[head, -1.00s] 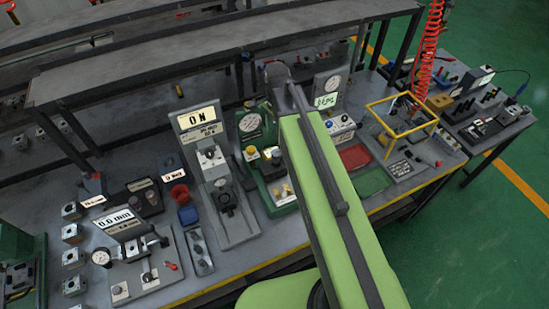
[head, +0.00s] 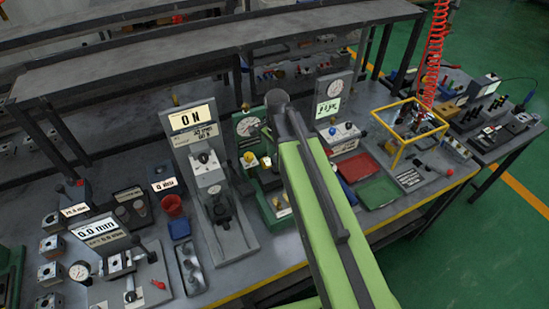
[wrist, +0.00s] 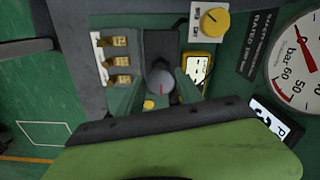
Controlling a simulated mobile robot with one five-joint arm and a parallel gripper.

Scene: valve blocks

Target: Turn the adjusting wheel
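A round grey knob with a red mark (wrist: 160,82), which looks like the adjusting wheel, sits on a dark block in the wrist view. The block belongs to a green station (head: 275,205) with a pressure gauge (wrist: 302,62) reading in bar. Two greenish finger-like shapes stand on either side of the knob, apart from each other; they look like my gripper (wrist: 163,92), open around or just in front of it. Contact with the knob cannot be told. In the head view my green arm hides the gripper and the knob.
Brass fittings (wrist: 119,61), a yellow knob (wrist: 212,21) and a yellow-framed display (wrist: 197,70) sit close to the wheel. On the bench, a tall grey press stand (head: 222,215) is left of my arm, and red and green trays (head: 378,192) lie right.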

